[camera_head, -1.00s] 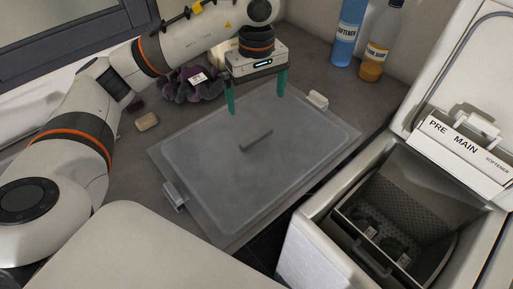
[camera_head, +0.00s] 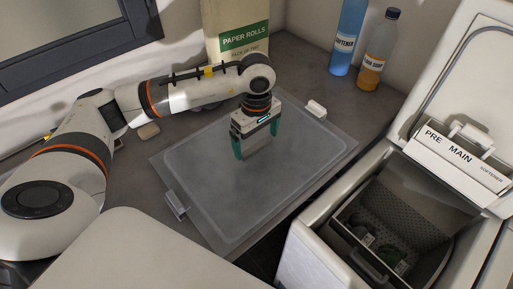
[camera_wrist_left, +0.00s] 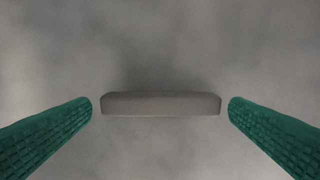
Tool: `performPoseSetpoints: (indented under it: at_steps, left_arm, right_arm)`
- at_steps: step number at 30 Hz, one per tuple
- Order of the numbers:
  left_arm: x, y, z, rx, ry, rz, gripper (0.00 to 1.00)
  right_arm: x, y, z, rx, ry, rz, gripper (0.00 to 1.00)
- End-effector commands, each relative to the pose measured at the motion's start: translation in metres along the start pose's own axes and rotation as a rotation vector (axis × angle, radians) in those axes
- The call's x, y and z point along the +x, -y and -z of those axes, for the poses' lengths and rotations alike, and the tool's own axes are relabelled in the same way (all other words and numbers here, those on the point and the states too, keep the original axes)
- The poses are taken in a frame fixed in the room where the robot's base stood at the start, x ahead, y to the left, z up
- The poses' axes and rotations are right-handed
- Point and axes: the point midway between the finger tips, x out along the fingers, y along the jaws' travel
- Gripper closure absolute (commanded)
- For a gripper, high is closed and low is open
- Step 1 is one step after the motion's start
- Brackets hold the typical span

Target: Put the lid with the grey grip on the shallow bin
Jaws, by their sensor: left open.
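The broad, flat, translucent grey lid (camera_head: 205,195) lies on the counter, with a pale clip at its near left edge and another at its far right. Its bar-shaped grey grip (camera_wrist_left: 160,104) lies level across the middle of the left wrist view. My left gripper (camera_head: 256,151) is open and low over the middle of the lid. Its two green fingers stand one past each end of the grip, with a small gap at each side. In the head view the gripper mostly hides the grip. I cannot make out a separate shallow bin. My right gripper is not in view.
A paper rolls pack (camera_head: 240,40) stands behind my left arm. A blue softener bottle (camera_head: 347,40) and an orange bottle (camera_head: 377,50) stand at the back. An open toploader (camera_head: 400,215) is at the right.

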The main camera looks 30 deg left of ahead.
Motion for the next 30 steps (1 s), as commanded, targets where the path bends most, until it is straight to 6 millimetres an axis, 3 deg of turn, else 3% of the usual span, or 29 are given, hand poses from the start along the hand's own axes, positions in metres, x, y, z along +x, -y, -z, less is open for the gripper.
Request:
performPoseSetpoints:
  at_steps: [4,11,12,20,26,30]
  left_arm:
    - [0.015,0.000,0.000,0.000,0.000,0.000,0.00]
    - [0.018,0.001,0.000,0.001,0.000,0.002,0.00]
    - [0.018,0.001,0.000,0.001,0.000,0.002,0.02]
    - [0.017,0.001,0.000,0.001,0.000,0.003,0.44]
    - [0.015,0.001,0.000,0.000,0.000,0.004,0.44]
    - [0.002,0.002,-0.001,0.000,0.000,0.006,0.44]
  right_arm:
    - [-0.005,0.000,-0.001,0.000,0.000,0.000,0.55]
    - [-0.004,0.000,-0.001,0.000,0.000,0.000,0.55]
    - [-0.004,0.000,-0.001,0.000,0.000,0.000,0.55]
    - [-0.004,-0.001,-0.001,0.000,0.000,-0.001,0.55]
    - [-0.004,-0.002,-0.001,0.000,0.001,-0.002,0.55]
    - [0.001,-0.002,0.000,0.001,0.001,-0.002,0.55]
